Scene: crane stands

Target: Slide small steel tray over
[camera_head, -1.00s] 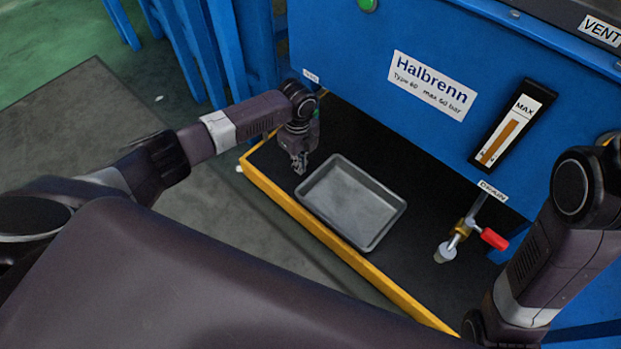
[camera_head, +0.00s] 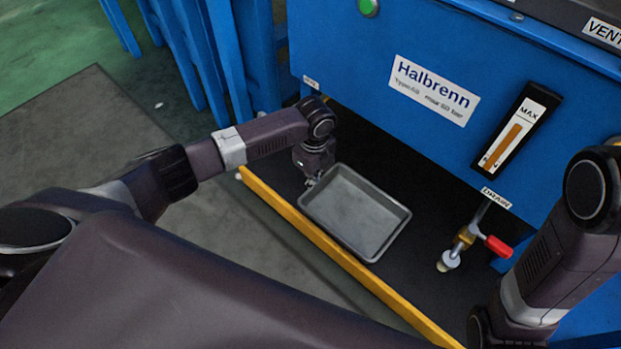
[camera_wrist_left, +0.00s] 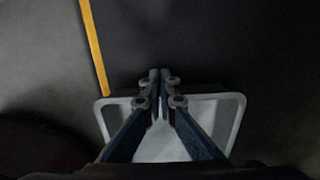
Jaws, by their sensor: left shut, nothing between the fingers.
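The small steel tray (camera_head: 355,213) is a shallow grey rectangular tray with a raised rim. It lies on the black floor under the blue machine, left of the drain valve. My left gripper (camera_head: 311,181) is shut and empty, low at the tray's upper left corner. In the left wrist view, the shut fingers (camera_wrist_left: 160,76) overlap the tray (camera_wrist_left: 222,108) and their tips reach its rim; I cannot tell whether they touch it. My right gripper is out of view; only part of that arm shows at the right.
A yellow edge strip (camera_head: 330,250) runs along the near side of the black floor. The drain valve (camera_head: 464,238) with a red handle hangs to the right of the tray. The blue machine (camera_head: 370,60) stands behind. Black floor between tray and valve is clear.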

